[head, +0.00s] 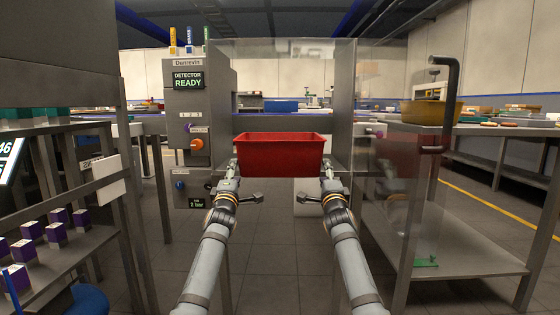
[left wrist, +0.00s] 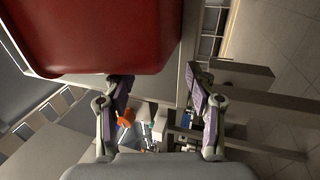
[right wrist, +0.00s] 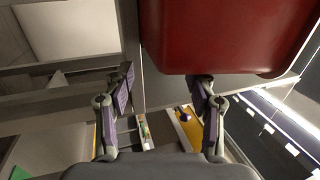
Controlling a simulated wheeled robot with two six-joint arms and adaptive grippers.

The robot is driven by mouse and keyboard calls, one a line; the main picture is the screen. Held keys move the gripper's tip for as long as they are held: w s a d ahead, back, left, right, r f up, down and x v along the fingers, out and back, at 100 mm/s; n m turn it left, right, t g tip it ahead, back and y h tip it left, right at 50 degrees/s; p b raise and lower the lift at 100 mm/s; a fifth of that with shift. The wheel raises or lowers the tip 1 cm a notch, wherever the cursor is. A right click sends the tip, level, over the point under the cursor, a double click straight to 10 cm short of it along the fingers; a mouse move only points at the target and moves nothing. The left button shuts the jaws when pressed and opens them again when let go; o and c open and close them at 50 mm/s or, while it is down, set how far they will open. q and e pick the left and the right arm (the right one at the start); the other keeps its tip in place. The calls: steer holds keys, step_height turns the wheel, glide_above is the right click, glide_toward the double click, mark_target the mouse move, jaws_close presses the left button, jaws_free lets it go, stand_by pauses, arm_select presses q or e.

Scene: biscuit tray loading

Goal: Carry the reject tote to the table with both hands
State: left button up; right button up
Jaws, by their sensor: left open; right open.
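The red reject tote (head: 280,158) stands upright in the middle of the head view, in front of the detector machine's bay. What bears it from below is hard to make out. My left gripper (head: 231,176) is open at the tote's left side. In the left wrist view the tote (left wrist: 105,35) fills the upper left, close to one finger of that gripper (left wrist: 158,88). My right gripper (head: 328,174) is open at the tote's right side. In the right wrist view the tote (right wrist: 225,38) is above one finger of that gripper (right wrist: 163,88). I cannot tell whether either touches it.
A grey detector cabinet (head: 197,125) reading READY stands left of the tote. Clear guard panels stand behind and right. A metal table (head: 465,262) is at right, with a yellow bin (head: 425,113) above it. A rack with purple boxes (head: 56,232) is at left. Floor between is clear.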

arm_select(q)
steer(key=shift+d, duration=0.45)
arm_select(e)
steer(key=shift+a, duration=0.45)
